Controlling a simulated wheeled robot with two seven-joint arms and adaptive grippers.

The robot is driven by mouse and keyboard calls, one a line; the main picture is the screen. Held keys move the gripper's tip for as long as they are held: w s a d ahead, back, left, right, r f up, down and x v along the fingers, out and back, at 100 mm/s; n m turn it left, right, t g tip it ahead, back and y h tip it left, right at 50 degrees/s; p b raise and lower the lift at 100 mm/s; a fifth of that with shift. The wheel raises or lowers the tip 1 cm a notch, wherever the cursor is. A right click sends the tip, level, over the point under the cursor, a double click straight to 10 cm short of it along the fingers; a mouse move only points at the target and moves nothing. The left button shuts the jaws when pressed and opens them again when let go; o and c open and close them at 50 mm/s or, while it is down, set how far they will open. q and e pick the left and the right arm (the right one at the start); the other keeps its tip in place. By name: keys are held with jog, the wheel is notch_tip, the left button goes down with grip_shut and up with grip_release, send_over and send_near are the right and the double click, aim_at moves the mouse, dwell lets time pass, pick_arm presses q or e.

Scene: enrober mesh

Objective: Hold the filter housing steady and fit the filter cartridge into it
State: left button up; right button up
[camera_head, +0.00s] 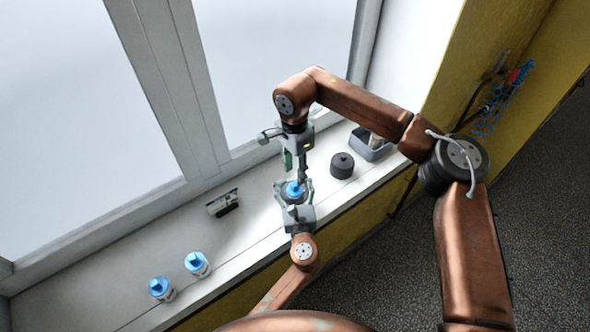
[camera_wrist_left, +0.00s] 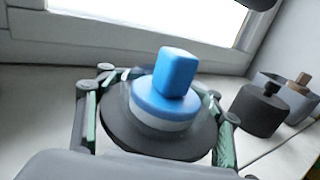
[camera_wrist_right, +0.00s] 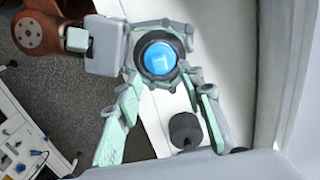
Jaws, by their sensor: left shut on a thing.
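The filter housing, a dark round cup with a wide rim (camera_wrist_left: 118,128), is held upright between the fingers of my left gripper (camera_head: 296,197) above the sill. A filter cartridge (camera_wrist_left: 163,108), white with a blue block-shaped top, stands inside the housing's rim, its upper part sticking out. The blue top also shows in the head view (camera_head: 294,189) and the right wrist view (camera_wrist_right: 160,59). How deep the cartridge sits is hidden. My right gripper (camera_wrist_right: 163,82) points down above the cartridge, its fingers spread with nothing between them.
A dark knobbed lid (camera_head: 342,166) stands on the sill (camera_head: 250,215) right of the housing, with a grey bin (camera_head: 371,146) beyond it. A small black-and-white item (camera_head: 223,203) and two blue-topped cartridges (camera_head: 198,264) (camera_head: 161,288) stand to the left. The window frame borders the back.

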notch_tip(320, 180, up, 7)
dwell(0.5)
pick_arm(q)
jog(key=o, duration=1.6)
